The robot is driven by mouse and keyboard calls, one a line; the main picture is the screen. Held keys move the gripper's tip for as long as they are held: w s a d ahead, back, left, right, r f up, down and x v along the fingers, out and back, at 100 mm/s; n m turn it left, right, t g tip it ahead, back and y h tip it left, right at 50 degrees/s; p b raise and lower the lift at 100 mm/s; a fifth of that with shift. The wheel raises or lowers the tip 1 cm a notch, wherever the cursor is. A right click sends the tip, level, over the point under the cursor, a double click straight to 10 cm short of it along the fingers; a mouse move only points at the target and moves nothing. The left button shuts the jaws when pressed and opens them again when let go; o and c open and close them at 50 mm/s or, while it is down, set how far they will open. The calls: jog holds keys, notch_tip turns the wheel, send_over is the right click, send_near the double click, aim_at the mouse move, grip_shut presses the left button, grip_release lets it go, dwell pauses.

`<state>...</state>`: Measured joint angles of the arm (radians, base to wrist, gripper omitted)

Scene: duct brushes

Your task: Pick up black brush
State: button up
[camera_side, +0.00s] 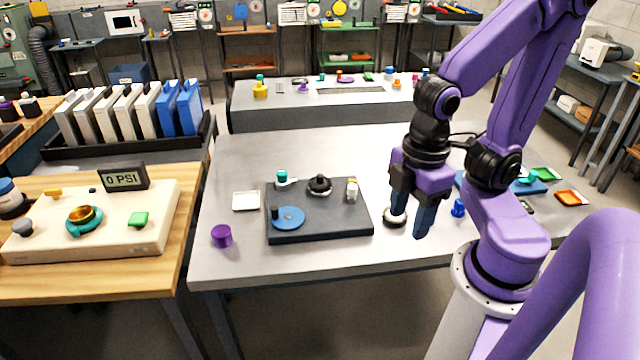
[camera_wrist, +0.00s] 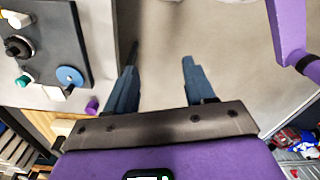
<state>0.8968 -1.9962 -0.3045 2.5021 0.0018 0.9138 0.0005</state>
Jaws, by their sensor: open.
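A black round piece with a raised knob (camera_side: 320,185) sits upright on the dark board (camera_side: 330,233). It looks like the black brush, though its bristles are too small to tell. In the wrist view it (camera_wrist: 17,47) lies at the upper left, well away from my fingers. My gripper (camera_side: 408,222) is open and empty, pointing down above the table to the right of the board. Its two fingers (camera_wrist: 159,66) show apart in the wrist view with bare surface between them. A dark round piece with a pale rim (camera_side: 395,219) shows beside one finger and is partly hidden by it.
The board also holds a blue disc (camera_side: 291,218), a teal-topped piece (camera_side: 281,177) and a small white bottle (camera_side: 352,190). A white tray (camera_side: 246,201) and a purple cup (camera_side: 221,236) stand left of it. The table behind the board is clear.

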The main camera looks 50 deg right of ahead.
dwell(0.7)
jog(key=w+a+f+n+h, duration=0.1)
jog(key=w+f+h, duration=0.15)
jog(key=w, duration=0.65)
jog(key=w+f+n+h, duration=0.1)
jog(key=w+h, duration=0.3)
jog(key=w, duration=0.6)
jog(key=n+h, duration=0.3)
jog(key=h, duration=0.4)
send_near(318, 177)
jog(key=v, duration=0.5)
jog(key=shift+a+f, duration=0.2)
jog(key=shift+a, duration=0.15)
jog(key=shift+w+d+f+h, duration=0.2)
jog(key=shift+d+f+h, duration=0.05)
jog(key=shift+d+f, duration=0.15)
jog(key=x, duration=1.2)
jog(key=shift+s, duration=0.1)
jog(key=shift+x, duration=2.65)
jog(key=shift+s+r, duration=0.1)
jog(key=shift+r, duration=0.1)
jog(key=shift+c, duration=0.5)
